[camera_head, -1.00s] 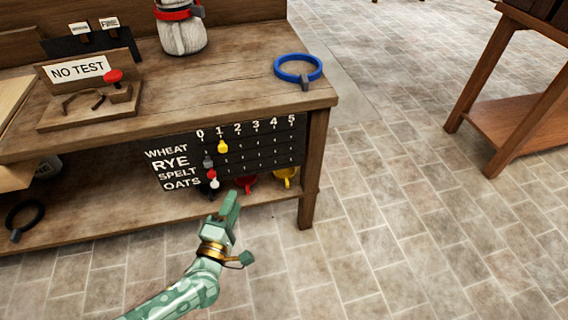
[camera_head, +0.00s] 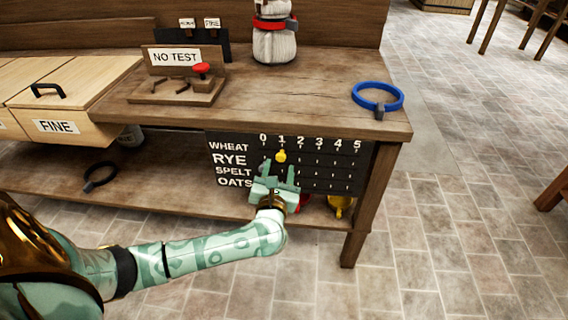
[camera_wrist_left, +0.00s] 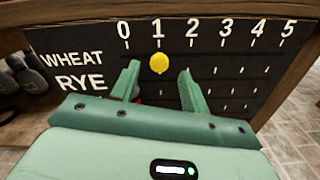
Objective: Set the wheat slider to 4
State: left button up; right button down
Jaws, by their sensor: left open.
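The black slider board (camera_head: 330,184) hangs on the front of the wooden bench, with rows WHEAT, RYE, SPELT and OATS and columns 0 to 5. The yellow wheat knob (camera_head: 281,156) sits under the 1; it also shows in the left wrist view (camera_wrist_left: 159,63). My left gripper (camera_head: 278,172) is open in front of the board, just below the yellow knob. In the left wrist view its two fingers (camera_wrist_left: 157,82) stand to either side below the knob, apart from it. The gripper hides the knobs of the lower rows. My right gripper is out of view.
On the bench top (camera_head: 310,105) are a blue ring (camera_head: 377,98), a NO TEST stand (camera_head: 175,75) with a red knob, and a tied sack (camera_head: 273,42). A FINE drawer box (camera_head: 62,115) is at left. A black ring (camera_head: 100,177) and yellow scoop (camera_head: 341,204) are below.

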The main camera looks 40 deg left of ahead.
aim_at(281, 158)
pick_arm(q)
jog(key=x, duration=0.3)
jog(key=shift+f+b, duration=0.2)
jog(key=shift+b, duration=0.2)
jog(key=shift+w+a+r, duration=0.2)
jog(key=shift+w+a, duration=0.15)
jog(key=shift+w, duration=0.25)
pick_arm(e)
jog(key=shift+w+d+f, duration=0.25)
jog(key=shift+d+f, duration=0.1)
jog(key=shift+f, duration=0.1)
